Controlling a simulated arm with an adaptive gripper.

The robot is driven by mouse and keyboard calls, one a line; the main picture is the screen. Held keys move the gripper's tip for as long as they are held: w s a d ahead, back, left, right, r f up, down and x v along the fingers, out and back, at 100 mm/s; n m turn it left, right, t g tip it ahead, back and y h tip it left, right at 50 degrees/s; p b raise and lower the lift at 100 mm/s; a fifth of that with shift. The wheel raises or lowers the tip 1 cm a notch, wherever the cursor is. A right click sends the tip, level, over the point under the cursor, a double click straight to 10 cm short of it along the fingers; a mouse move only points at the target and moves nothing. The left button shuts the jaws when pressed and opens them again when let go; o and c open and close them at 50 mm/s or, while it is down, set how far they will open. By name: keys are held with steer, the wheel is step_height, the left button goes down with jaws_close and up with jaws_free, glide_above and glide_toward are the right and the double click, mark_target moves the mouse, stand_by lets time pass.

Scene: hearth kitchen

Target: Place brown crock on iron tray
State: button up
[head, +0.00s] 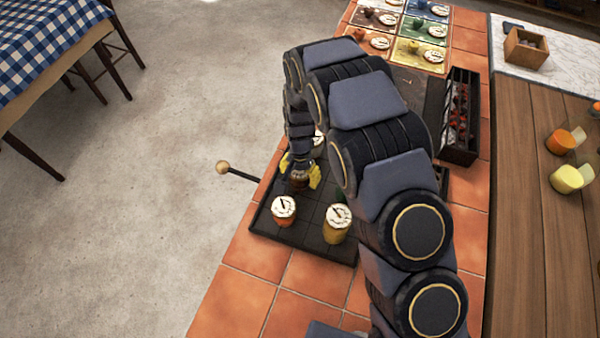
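The black iron tray (287,237), marked with a grid, lies on the orange tiled counter in the head view. My gripper (300,174) points down over the tray, with its yellow fingertips on either side of a small dark brown crock (299,183). I see no clear gap between the fingers and the crock, and it looks gripped. The gripper hides the crock's top. I cannot tell whether its base touches the tray.
An orange crock (284,212) and a yellow crock (336,224), with white dial lids, stand on the tray's near part. My arm hides the tray's right side. A black rack (461,115) stands to the right. Coloured mats (419,52) lie at the back.

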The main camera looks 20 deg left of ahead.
steer(key=o, duration=0.5)
steer(key=shift+c, duration=0.2)
step_height(320, 180, up, 12)
steer(key=shift+r, duration=0.15)
steer(key=shift+d+r, duration=0.1)
steer(key=s+d+r, duration=0.3)
steer(key=d+r, duration=0.5)
steer(key=d, duration=0.2)
steer(key=s+d+r+n, duration=0.1)
steer(key=s+d+r, duration=0.3)
steer(key=s+d, duration=0.3)
steer(key=s+d+r+g, duration=0.1)
steer(key=s+d+r, duration=0.3)
steer(key=s, duration=0.9)
steer(key=d, duration=0.3)
steer(key=shift+s+d+r+n+g, duration=0.15)
steer(key=shift+s+d+n+g, duration=0.15)
steer(key=shift+n, duration=0.1)
